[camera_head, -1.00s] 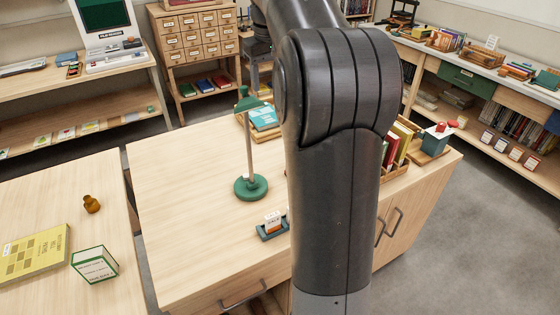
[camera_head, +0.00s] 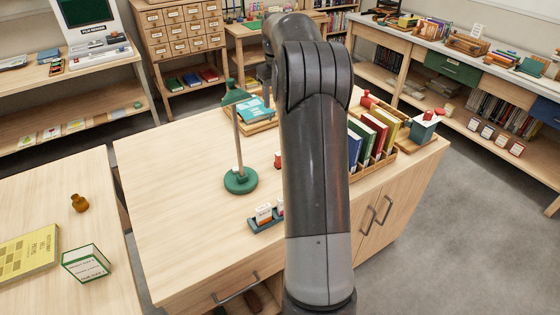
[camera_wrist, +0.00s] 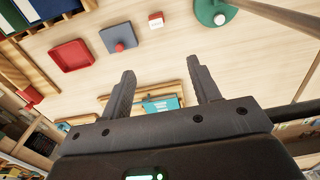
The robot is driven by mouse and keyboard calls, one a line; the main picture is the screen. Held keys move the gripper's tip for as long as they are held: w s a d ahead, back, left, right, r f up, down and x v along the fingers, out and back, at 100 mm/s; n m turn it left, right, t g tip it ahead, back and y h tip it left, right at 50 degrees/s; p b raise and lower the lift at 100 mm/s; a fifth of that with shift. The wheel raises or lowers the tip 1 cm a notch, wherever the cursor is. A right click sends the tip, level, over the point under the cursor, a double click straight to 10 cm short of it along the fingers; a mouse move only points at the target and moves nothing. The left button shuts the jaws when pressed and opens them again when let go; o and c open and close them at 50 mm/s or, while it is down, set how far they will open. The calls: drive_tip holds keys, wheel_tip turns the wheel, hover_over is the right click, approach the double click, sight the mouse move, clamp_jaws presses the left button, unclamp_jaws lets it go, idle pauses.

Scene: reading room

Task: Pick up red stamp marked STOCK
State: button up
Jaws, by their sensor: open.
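My gripper (camera_wrist: 160,70) is open and empty in the wrist view, its two dark fingers above the light wooden desk (camera_head: 180,165). A small red block with a white face (camera_wrist: 156,20) lies beyond the fingertips, apart from them; its lettering is too small to read. A red knob-like piece (camera_wrist: 119,47) sits on a blue-grey pad (camera_wrist: 108,35) to its left. In the head view a small red piece (camera_head: 278,160) shows at the left edge of my arm, partly hidden. I cannot tell which one is marked STOCK. My gripper is not clearly seen in the head view.
A green lamp (camera_head: 240,182) and a dark blue holder with white-labelled blocks (camera_head: 254,226) stand on the desk. A book rack (camera_head: 390,165) stands at right. The wrist view shows a red tray (camera_wrist: 72,55) and a wooden tray with a teal book (camera_wrist: 160,105).

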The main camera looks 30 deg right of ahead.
wheel_tip(320, 180, down, 19)
drive_tip(key=shift+r, duration=0.15)
drive_tip(key=shift+s+d+f, duration=0.1)
drive_tip(key=shift+d+f, duration=0.15)
drive_tip(key=shift+f, duration=1.05)
drive_tip(key=shift+s+d+f, duration=0.1)
drive_tip(key=shift+d+f, duration=0.1)
drive_tip(key=shift+f, duration=1.1)
drive_tip(key=c, duration=1.1)
drive_tip(key=shift+r, duration=0.2)
